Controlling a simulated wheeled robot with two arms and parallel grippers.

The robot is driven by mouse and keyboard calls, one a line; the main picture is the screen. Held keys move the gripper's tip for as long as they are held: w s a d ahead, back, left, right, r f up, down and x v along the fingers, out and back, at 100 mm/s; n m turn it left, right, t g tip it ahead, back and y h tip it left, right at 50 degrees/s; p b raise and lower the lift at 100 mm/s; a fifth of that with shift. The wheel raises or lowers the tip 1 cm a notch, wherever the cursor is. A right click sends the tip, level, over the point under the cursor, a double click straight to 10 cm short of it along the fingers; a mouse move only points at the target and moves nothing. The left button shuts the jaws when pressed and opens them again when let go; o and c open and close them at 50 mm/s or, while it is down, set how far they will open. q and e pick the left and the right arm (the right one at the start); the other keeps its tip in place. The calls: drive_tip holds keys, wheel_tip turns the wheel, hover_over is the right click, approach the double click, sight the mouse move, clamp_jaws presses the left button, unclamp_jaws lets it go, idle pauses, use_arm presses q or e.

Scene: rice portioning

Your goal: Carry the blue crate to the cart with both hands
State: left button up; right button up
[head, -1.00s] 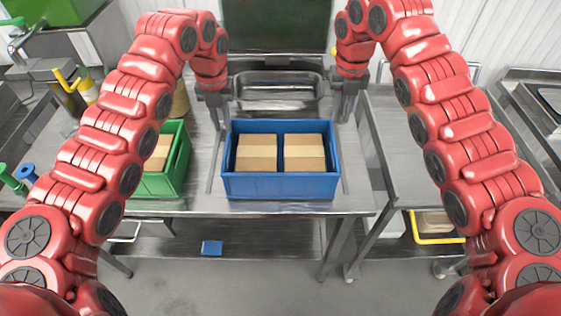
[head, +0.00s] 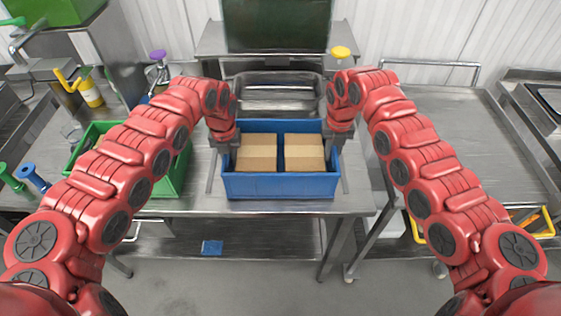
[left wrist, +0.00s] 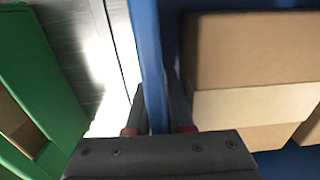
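The blue crate (head: 280,187) stands upright on the metal table with two brown boxes (head: 257,150) (head: 304,150) inside. My left gripper (head: 229,146) is at the crate's left wall. In the left wrist view, its fingers (left wrist: 156,95) lie on both sides of the blue wall (left wrist: 149,60), close against it. My right gripper (head: 338,143) is down at the crate's right wall; its fingers are hidden, so their opening does not show. The cart (head: 440,110), a grey metal top on casters, stands right of the table.
A green crate (head: 171,182) stands close on the left of the blue crate. A metal basin (head: 280,88) lies behind it. A yellow-handled thing (head: 548,222) is on the cart's lower level. The cart's top looks clear.

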use_arm(q)
drive_tip(key=shift+f, duration=0.2)
use_arm(e)
drive_tip(key=shift+f, duration=0.2)
drive_tip(key=shift+s, duration=0.1)
use_arm(q)
clamp_jaws()
use_arm(e)
clamp_jaws()
use_arm(q)
drive_tip(key=shift+a, duration=0.1)
use_arm(e)
drive_tip(key=shift+d, duration=0.1)
idle(0.7)
